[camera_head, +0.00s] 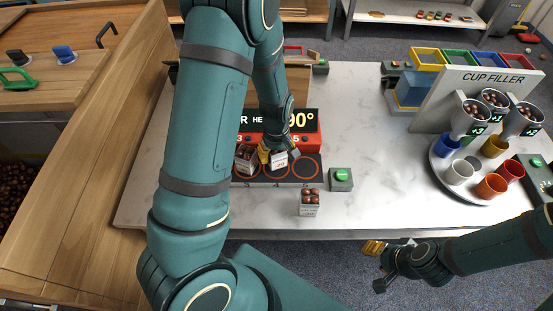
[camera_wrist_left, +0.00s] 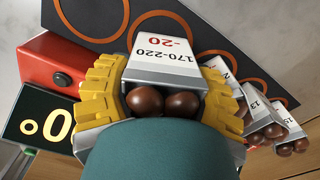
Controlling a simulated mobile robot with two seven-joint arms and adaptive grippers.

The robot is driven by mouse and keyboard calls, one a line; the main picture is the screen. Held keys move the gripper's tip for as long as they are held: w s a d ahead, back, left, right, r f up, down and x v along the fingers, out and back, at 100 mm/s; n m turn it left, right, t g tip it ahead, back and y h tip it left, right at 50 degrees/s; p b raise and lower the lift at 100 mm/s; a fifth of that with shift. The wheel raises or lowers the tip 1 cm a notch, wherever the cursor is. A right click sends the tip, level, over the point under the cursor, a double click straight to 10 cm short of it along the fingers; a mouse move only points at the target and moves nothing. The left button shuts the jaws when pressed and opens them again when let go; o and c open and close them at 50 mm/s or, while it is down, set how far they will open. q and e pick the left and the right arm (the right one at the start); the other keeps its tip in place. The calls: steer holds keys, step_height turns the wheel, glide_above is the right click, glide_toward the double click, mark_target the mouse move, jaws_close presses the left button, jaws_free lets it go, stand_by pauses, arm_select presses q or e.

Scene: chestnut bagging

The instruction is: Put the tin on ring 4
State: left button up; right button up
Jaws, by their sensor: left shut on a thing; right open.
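My left gripper (camera_head: 270,154) is shut on a white tin of chestnuts (camera_head: 279,161), over the dark ringed plate (camera_head: 265,183) in front of the red heater. In the left wrist view, the yellow fingers grip the tin (camera_wrist_left: 165,62) from both sides; its label reads 170-220 and -20. I cannot tell whether its base touches the plate. An orange ring (camera_head: 306,168) at the plate's right end is empty. Another tin (camera_head: 246,158) is just left of the held one. My right gripper (camera_head: 376,264) is open and empty, beyond the table's front edge.
A filled tin (camera_head: 309,204) stands on the table in front of the plate, left of a green-button box (camera_head: 341,179). In the wrist view, several tins (camera_wrist_left: 263,118) stand beside the held one. A round cup tray (camera_head: 478,190) is at right.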

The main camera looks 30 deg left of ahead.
arm_select(q)
steer(key=shift+f, duration=1.35)
steer(key=shift+b, duration=0.3)
steer(key=o, duration=1)
steer(key=shift+f, duration=0.15)
step_height(320, 180, up, 12)
steer(key=p, duration=0.3)
steer(key=shift+r, duration=0.2)
